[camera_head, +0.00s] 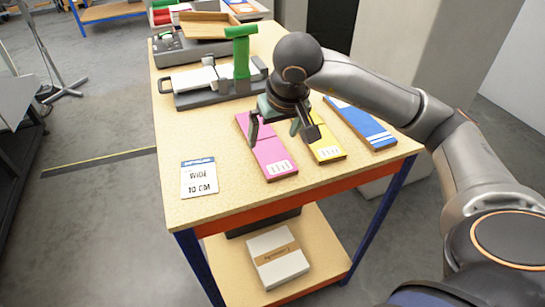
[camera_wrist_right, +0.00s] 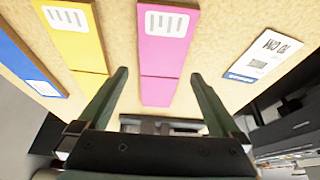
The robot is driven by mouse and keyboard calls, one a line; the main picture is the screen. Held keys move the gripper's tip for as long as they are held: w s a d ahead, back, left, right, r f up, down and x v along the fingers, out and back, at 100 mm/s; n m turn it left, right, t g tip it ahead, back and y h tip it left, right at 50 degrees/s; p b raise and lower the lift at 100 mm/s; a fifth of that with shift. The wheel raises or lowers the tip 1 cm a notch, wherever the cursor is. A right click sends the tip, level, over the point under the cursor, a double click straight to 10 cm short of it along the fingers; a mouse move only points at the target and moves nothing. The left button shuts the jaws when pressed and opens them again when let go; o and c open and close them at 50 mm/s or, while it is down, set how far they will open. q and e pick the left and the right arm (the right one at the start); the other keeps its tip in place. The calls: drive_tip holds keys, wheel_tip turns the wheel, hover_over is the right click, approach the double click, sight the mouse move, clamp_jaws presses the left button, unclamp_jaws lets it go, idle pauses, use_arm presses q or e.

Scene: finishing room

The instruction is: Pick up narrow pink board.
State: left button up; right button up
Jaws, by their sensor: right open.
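The pink board (camera_head: 268,152) lies flat on the table, with a white label at its near end and a line across it. It also shows in the right wrist view (camera_wrist_right: 165,52). My right gripper (camera_head: 284,130) is open and empty above the far part of the pink board. In the right wrist view the board lies between the two spread fingers (camera_wrist_right: 159,76); whether they touch it cannot be told. My right arm and gripper hide parts of the boards in the head view. My left gripper is not in view.
A yellow board (camera_head: 325,148) lies right of the pink one, and a blue board (camera_head: 360,124) beyond it. A card (camera_head: 199,178) reading "WIDE 10 CM" lies to the left. A grey device with a green handle (camera_head: 241,55) stands behind. The table's (camera_head: 225,200) front left is clear.

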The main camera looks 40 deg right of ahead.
sight(269, 148)
drive_tip(key=shift+x, duration=2.4)
drive_tip(key=shift+a+f, duration=0.1)
drive_tip(key=shift+f, duration=0.1)
drive_tip(key=c, duration=1.1)
drive_tip(key=shift+r, duration=0.1)
